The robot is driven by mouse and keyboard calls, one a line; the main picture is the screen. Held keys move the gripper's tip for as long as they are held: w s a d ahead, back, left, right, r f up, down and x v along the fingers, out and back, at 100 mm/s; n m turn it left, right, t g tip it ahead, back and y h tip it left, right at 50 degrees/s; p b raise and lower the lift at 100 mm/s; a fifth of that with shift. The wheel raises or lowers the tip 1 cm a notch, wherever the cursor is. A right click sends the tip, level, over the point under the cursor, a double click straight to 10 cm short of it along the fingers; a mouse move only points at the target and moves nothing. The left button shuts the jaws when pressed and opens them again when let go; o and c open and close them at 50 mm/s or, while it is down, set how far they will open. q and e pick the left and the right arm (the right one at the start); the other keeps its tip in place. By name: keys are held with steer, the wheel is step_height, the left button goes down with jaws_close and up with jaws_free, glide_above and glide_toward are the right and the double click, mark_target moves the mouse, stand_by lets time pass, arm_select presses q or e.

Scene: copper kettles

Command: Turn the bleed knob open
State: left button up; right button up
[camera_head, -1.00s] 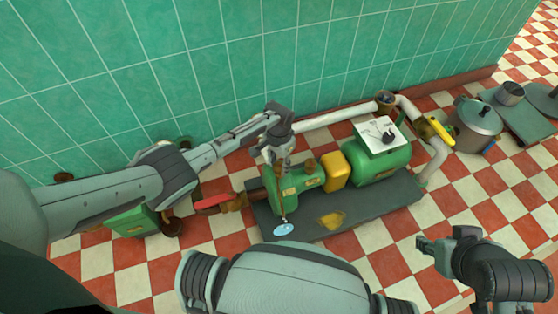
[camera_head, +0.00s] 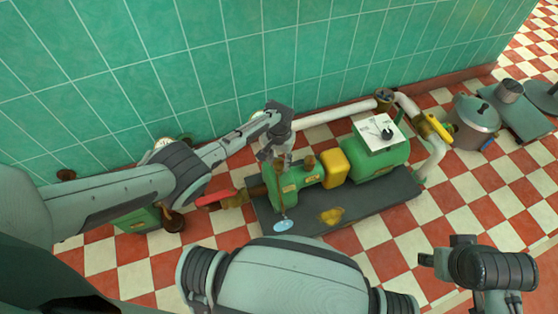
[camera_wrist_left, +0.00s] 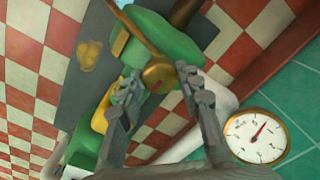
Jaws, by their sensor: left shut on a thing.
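The bleed knob (camera_wrist_left: 158,76) is a round brass knob with a red mark, on top of the green pump body (camera_wrist_left: 182,42) in the left wrist view. My left gripper (camera_wrist_left: 157,80) has its two fingers on either side of the knob and is shut on it. In the head view my left gripper (camera_head: 275,153) is at the left end of the green pump (camera_head: 286,190) and hides the knob. My right gripper (camera_head: 427,259) is at the lower right, away from the pump; its fingers are too small to read.
The pump stands on a dark base plate (camera_head: 385,202) with a yellow block (camera_head: 335,168) and a green motor. A white pipe (camera_head: 335,115) runs behind it along the tiled wall. A round gauge (camera_wrist_left: 257,136) shows in the wrist view. A red-handled valve (camera_head: 215,197) is left of the pump.

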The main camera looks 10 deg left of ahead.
mark_target(279, 163)
arm_select(q)
steer(key=o, duration=1.2)
steer(key=shift+c, duration=0.2)
step_height(279, 163, up, 12)
